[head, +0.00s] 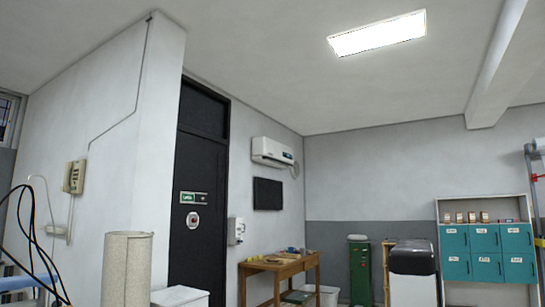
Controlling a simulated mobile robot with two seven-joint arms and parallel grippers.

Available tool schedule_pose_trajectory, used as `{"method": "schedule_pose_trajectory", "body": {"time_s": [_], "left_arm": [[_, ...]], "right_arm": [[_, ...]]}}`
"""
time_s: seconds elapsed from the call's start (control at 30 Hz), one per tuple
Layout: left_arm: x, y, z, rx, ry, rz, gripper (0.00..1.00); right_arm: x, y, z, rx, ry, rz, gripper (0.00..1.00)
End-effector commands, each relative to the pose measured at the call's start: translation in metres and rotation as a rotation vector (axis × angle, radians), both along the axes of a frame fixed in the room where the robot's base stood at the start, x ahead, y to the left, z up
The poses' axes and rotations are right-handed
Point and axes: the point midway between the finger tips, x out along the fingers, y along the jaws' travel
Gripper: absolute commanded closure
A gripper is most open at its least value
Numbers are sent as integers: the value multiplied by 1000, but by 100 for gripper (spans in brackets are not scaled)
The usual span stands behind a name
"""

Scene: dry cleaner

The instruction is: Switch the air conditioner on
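The air conditioner (273,153) is a white wall unit high on the wall, to the right of the dark door. A small dark bluish panel shows on its front right. Whether it is running is too small to tell. No remote control can be made out. Neither of my grippers is in the head view.
A wooden table (283,265) with small items stands under a dark wall screen (268,194). Teal lockers (487,254) stand at the right, a green bin (360,270) at the back. A beige cylinder (127,268) and cables (33,235) are close at left.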

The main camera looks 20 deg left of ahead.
Motion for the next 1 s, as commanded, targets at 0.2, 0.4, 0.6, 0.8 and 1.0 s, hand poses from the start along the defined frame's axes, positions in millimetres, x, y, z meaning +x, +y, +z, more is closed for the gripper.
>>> {"method": "schedule_pose_trajectory", "body": {"time_s": [0.2,0.4,0.6,0.8,1.0], "left_arm": [[0,0,0,0,-1,0,22],[0,0,0,0,-1,0,22],[0,0,0,0,-1,0,22],[1,0,1,0,-2,-1,22],[1,0,1,0,-2,-1,22]], "right_arm": [[0,0,0,0,1,0,57],[0,0,-1,0,2,0,57],[-1,0,-1,0,2,0,100],[-1,0,-1,-1,3,0,100],[-1,0,-1,-1,3,-1,100]]}}
